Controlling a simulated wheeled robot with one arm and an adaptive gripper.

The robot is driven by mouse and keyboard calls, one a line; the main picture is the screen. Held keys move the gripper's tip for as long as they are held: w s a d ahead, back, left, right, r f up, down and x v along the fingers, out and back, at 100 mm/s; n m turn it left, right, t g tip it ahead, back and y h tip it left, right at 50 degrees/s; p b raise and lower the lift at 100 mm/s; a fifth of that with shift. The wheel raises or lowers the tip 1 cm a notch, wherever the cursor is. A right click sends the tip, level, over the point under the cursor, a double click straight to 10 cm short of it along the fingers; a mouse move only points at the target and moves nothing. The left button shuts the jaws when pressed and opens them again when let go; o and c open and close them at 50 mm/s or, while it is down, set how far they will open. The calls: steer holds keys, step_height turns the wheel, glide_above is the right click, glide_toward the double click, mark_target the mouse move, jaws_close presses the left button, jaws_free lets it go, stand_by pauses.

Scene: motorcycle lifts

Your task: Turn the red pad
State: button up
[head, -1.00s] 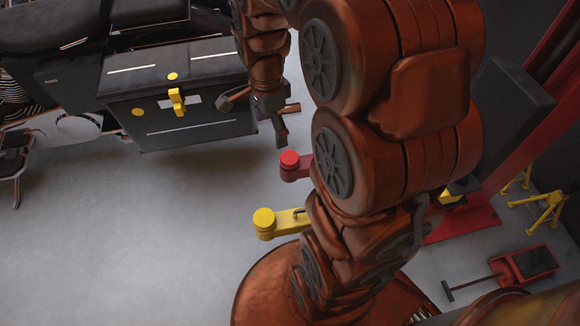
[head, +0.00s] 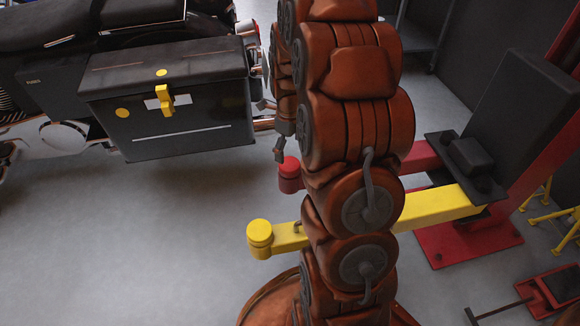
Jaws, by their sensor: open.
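The red pad (head: 289,167) is a short round cap at the left end of a red lift arm (head: 420,155), which runs behind my arm to the lift on the right. My gripper (head: 281,152) is just above and slightly left of the pad, pointing down. It is open and holds nothing that I can see. It is small and partly hidden by my arm, and I cannot tell whether a fingertip touches the pad.
A yellow pad (head: 259,233) on a yellow lift arm (head: 430,205) is nearer, below the red one. A motorcycle with a black side case (head: 170,105) stands at the upper left. A red jack (head: 555,290) lies at lower right. The floor (head: 130,240) at left is clear.

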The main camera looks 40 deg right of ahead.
mark_target(290, 164)
step_height(290, 164, down, 7)
steer(key=shift+r+b, duration=0.1)
steer(key=shift+b, duration=0.9)
steer(key=c, duration=1.2)
steer(key=shift+o, duration=0.2)
steer(key=shift+r+p, duration=0.1)
steer(key=shift+p, duration=0.25)
